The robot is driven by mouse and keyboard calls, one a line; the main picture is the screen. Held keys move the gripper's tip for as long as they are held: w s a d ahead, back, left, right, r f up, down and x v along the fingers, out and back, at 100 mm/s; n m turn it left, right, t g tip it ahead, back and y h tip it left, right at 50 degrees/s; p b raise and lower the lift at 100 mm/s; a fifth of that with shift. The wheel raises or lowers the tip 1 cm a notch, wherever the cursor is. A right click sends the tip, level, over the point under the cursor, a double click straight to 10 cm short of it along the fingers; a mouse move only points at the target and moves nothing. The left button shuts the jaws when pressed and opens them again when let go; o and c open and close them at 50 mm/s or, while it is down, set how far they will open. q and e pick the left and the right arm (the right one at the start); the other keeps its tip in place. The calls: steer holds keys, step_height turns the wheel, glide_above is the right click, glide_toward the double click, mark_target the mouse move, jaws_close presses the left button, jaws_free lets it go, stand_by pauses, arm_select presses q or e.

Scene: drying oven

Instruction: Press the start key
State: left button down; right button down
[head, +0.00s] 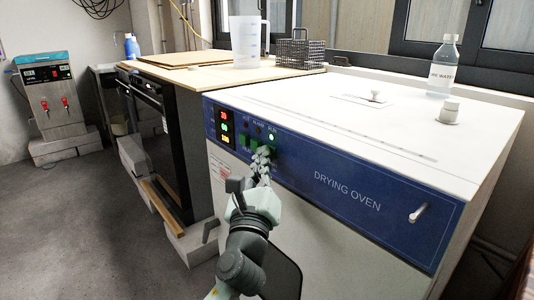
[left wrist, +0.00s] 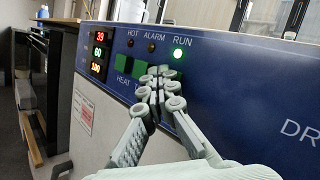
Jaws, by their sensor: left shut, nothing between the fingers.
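The drying oven (head: 345,190) has a blue front panel with small green keys at its left end. In the left wrist view, one green key (left wrist: 124,64) is above the label HEAT, with another green key (left wrist: 141,68) to its right. My left gripper (head: 262,154) is shut and empty, its fingertips (left wrist: 163,76) at the panel just right of these keys. The fingers hide the panel behind them, so no start key can be read and I cannot tell whether the tips touch it. The RUN lamp (left wrist: 178,54) glows green. My right gripper is not in view.
A red, green and yellow display (left wrist: 98,52) is left of the keys. A bottle (head: 442,68) and a vent cap (head: 449,111) stand on the oven top. A jug (head: 246,42) and a rack (head: 300,50) stand on the wooden bench behind.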

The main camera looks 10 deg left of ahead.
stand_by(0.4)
arm_select(q)
steer(key=shift+s+a, duration=0.7)
steer(key=shift+s, duration=0.25)
steer(key=shift+s+a+p, duration=0.25)
steer(key=shift+s+a, duration=0.55)
steer(key=shift+s, duration=0.2)
steer(key=shift+s+a+p, duration=0.25)
steer(key=shift+s+a, duration=0.5)
steer(key=shift+s, duration=0.25)
